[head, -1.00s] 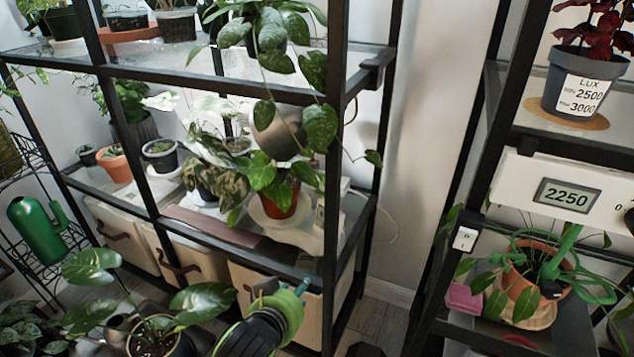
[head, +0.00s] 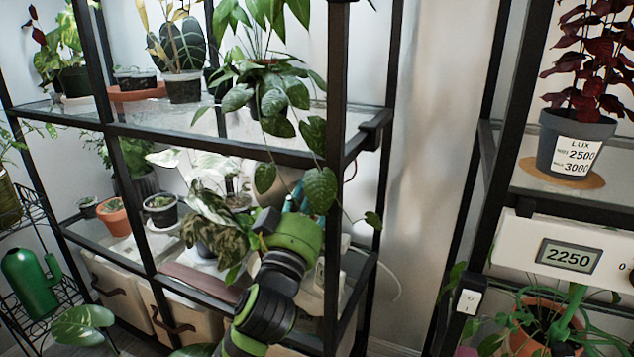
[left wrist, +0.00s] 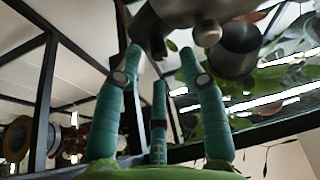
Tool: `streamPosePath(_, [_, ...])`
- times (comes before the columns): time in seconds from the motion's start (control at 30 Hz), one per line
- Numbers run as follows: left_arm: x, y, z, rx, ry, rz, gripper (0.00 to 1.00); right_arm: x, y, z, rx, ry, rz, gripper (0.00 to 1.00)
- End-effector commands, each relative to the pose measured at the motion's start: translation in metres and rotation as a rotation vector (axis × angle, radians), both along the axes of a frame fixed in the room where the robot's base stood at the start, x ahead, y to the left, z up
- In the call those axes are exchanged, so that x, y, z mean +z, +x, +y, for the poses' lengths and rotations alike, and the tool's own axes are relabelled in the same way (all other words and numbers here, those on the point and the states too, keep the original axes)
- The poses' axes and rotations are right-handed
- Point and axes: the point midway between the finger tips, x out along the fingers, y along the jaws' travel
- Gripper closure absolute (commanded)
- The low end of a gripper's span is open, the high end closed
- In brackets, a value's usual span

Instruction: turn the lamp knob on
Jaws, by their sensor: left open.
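A white lamp panel (head: 560,245) hangs under the right rack's upper shelf. Its display (head: 568,256) reads 2250. A "0" mark shows near its right end, and only a dark sliver of what may be the knob shows at the frame edge. My left gripper (head: 291,205) is in front of the left rack's middle shelf, well left of the panel, among leaves; its fingertips are partly hidden in the head view. In the left wrist view the teal fingers (left wrist: 160,62) stand apart and empty, below grey rounded pots (left wrist: 238,48). My right gripper is in neither view.
A red-leaved plant in a grey pot (head: 567,150) labelled LUX 2500, 3000 stands above the panel. A white rocker switch (head: 468,300) is on the right rack's post. Black posts (head: 338,120) and trailing leaves surround my left gripper. A clear gap lies between the racks.

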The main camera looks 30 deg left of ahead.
Motion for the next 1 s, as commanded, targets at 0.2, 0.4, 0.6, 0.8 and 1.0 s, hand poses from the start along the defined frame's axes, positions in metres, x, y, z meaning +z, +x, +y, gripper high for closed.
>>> streamPosePath(0.2, [0.007, 0.018, 0.003, -0.001, 0.0, 0.001, 0.59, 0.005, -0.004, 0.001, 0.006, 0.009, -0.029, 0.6])
streamPosePath(0.4, [0.008, 0.02, 0.003, -0.001, -0.001, 0.002, 0.59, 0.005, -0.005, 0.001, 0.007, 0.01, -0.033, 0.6])
streamPosePath(0.6, [0.007, 0.02, 0.003, -0.001, -0.001, 0.002, 0.99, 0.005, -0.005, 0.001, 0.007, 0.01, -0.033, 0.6])
streamPosePath(0.8, [0.008, 0.02, 0.004, 0.001, 0.0, 0.0, 1.0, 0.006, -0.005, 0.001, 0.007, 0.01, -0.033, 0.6])
streamPosePath(1.0, [0.009, 0.02, 0.005, 0.003, 0.019, 0.001, 1.0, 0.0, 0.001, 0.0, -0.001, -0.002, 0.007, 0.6])
